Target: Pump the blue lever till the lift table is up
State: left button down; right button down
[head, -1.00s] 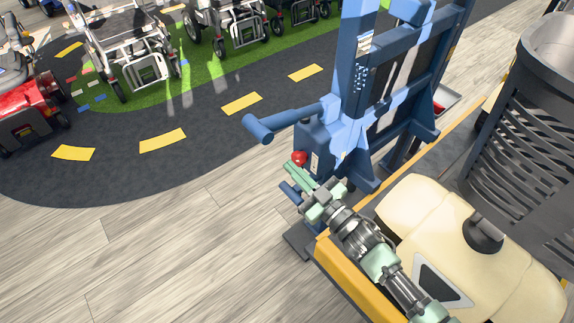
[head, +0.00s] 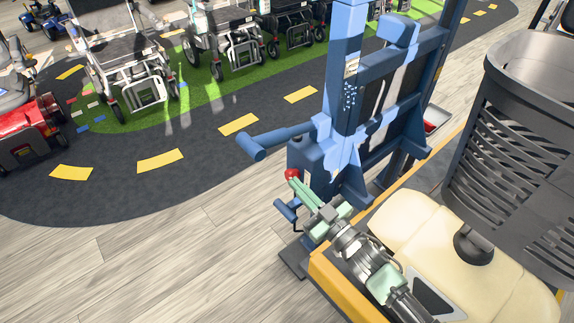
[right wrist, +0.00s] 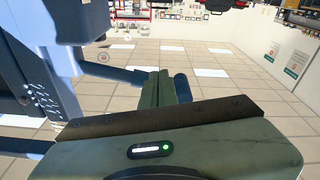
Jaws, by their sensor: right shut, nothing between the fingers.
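A blue lever, a bar with a thick cylindrical grip (head: 251,147), sticks out left from the blue upright frame (head: 345,100). A smaller blue handle (head: 286,210) sits lower, just left of my right gripper. My right gripper (head: 293,179) is shut and empty, its green fingertips by a red knob (head: 291,174); touching or apart I cannot tell. In the right wrist view the shut fingers (right wrist: 156,88) stand in front of a blue bar (right wrist: 108,71), with a blue cylinder (right wrist: 182,88) just right of them. I cannot clearly make out the lift table. My left gripper is not in view.
A cream-topped body with a yellow edge (head: 342,285) and a dark slatted basket (head: 515,150) crowd the right side. Wheelchairs and scooters, one red (head: 30,125), stand at the upper left. Wooden floor (head: 150,260) is clear at lower left.

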aim_at(275, 136)
notch_tip(275, 136, up, 11)
jog(key=m+g+h+p, duration=0.1)
jog(key=m+g+p, duration=0.1)
jog(key=m+p, duration=0.1)
jog(key=shift+s+d+m, duration=0.35)
jog(key=shift+d+m, duration=0.05)
jog(key=shift+m, duration=0.4)
jog(key=shift+r, duration=0.1)
jog(key=p+x, duration=0.1)
jog(key=x, duration=0.9)
